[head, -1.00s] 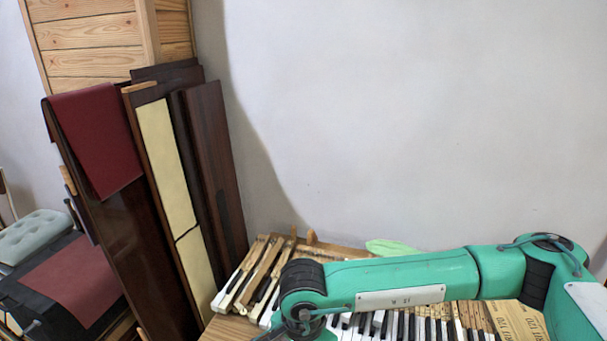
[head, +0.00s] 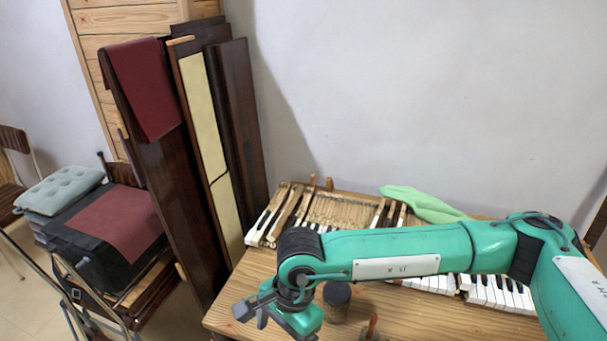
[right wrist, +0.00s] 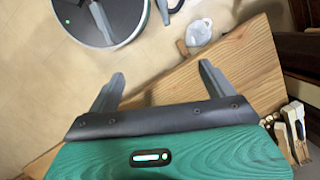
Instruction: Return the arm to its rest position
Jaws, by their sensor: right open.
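My right arm (head: 400,252) comes in from the right in the head view and bends over the wooden table. Its gripper (head: 251,316) hangs at the table's front left edge. In the right wrist view this gripper (right wrist: 162,73) has its two fingers spread wide, with nothing between them. The floor and a table edge lie beyond the fingers. White and black piano keys (head: 490,292) lie on the table behind and below the arm, which hides part of them. More keys (right wrist: 293,120) show at the right of the wrist view. My left gripper cannot be made out.
A dark jar (head: 337,301) and a small tool (head: 371,328) stand on the table (head: 440,318) near the arm. A green cloth (head: 425,203) lies at the back. Dark panels (head: 237,120) lean on the wall. A cushion-topped stack (head: 105,222) stands at left.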

